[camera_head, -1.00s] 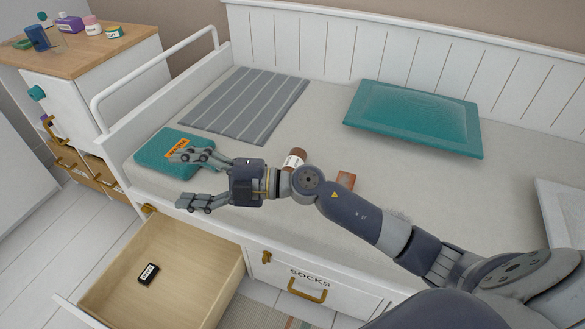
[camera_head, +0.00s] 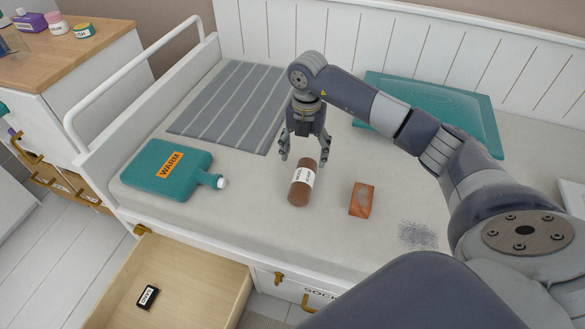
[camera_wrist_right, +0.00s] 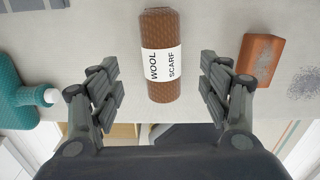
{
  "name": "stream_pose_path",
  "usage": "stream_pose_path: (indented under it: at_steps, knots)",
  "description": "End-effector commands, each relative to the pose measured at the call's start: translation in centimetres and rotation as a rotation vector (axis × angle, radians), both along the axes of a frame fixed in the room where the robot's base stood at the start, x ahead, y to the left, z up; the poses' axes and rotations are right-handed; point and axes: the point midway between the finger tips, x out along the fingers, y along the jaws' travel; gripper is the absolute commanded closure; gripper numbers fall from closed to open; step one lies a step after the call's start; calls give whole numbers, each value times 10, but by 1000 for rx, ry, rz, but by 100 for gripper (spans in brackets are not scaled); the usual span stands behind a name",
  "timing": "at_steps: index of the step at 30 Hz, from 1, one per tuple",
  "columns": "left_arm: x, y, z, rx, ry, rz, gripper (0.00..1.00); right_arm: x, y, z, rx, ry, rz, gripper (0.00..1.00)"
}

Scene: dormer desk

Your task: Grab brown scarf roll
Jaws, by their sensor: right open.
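The brown scarf roll (camera_head: 301,189) lies on the bed's pale mattress, with a white label around its middle. In the right wrist view the roll (camera_wrist_right: 162,88) shows the words WOOL SCARF and lies between the two fingers, towards the top. My right gripper (camera_head: 304,158) is open and points down above the far end of the roll; it also shows in the right wrist view (camera_wrist_right: 160,90). Nothing is between its fingers in a grip. My left gripper is not in view.
A teal hot-water bottle (camera_head: 160,172) labelled WARM lies to the left. An orange-brown block (camera_head: 361,199) lies close on the right. A grey striped mat (camera_head: 232,105) and teal cushion (camera_head: 470,110) lie behind. An open drawer (camera_head: 205,285) holds a small black item (camera_head: 148,297).

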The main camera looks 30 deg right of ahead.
Motion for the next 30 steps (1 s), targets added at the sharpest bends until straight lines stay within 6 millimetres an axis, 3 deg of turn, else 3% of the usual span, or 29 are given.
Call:
stream_pose_path:
  at_steps: [6,12,17,24,30]
  knots:
    - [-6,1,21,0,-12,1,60,-2,0,-36,-1,5,-1,29]
    - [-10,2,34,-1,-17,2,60,-1,1,-52,1,2,0,29]
    - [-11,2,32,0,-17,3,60,-3,3,-63,1,4,1,29]
    - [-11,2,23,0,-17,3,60,-7,8,-99,1,4,1,29]
    - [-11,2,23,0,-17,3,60,-6,8,-104,1,1,2,29]
